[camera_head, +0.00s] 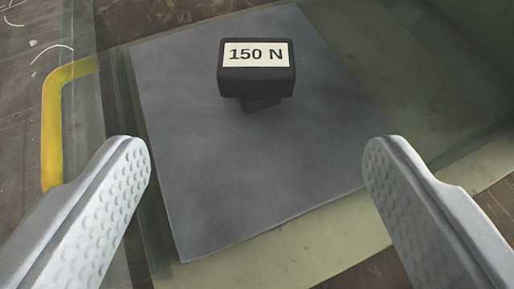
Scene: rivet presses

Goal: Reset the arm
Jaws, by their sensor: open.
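My gripper (257,165) is open and empty. Its two light grey, dimpled fingers stand wide apart at the lower left and lower right of the head camera view. Between and beyond them, a dark block (257,88) with a white label reading "150 N" stands on a grey square plate (225,190). The block is apart from both fingers. A narrower dark part shows beneath its labelled head. The rest of my arm is not in view.
The grey plate lies on a pale greenish surface (300,265). A yellow bar (52,125) bends along the left side. A dark, scratched floor (25,75) shows at the far left. The plate's front half is bare.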

